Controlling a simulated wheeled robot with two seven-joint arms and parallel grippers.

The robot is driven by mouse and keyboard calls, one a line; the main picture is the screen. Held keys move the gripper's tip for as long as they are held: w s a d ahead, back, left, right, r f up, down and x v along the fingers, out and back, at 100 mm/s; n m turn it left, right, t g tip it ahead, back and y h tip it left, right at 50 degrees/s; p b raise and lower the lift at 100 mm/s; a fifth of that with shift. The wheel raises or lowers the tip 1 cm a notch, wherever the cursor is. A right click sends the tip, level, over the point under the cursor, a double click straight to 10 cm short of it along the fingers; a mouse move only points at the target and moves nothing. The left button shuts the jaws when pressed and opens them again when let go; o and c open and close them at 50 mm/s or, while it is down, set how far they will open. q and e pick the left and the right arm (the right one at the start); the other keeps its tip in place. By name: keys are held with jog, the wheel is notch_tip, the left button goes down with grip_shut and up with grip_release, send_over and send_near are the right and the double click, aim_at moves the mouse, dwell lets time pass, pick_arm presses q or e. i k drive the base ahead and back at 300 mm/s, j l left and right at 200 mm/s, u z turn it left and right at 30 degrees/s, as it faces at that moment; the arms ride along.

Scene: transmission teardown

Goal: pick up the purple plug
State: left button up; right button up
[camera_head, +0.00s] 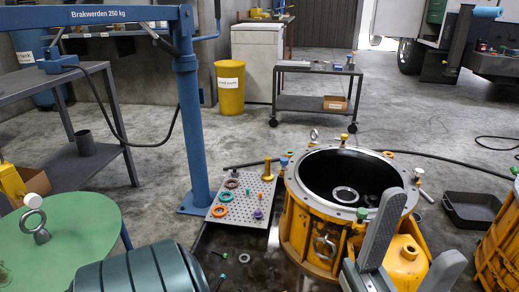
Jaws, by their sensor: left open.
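The small purple plug (258,214) stands on the perforated grey board (228,212), near its lower right part. Several orange, green and brown rings and small parts lie around it. My left gripper (420,228) is at the lower right, with its grey fingers spread apart in front of the orange housing. It is open, well to the right of the plug and not touching it. A yellow rounded part shows between and behind the fingers; I cannot tell its exact distance from them. My right gripper is not in view.
The round orange housing (294,225), open on top, stands between the board and my left gripper. A blue crane post (190,125) rises behind the board. A green round table (75,235) and a dark green ribbed cylinder (140,270) are at the lower left. A black tray (470,210) lies right.

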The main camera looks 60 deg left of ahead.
aim_at(257, 213)
jog(key=u, duration=1.9)
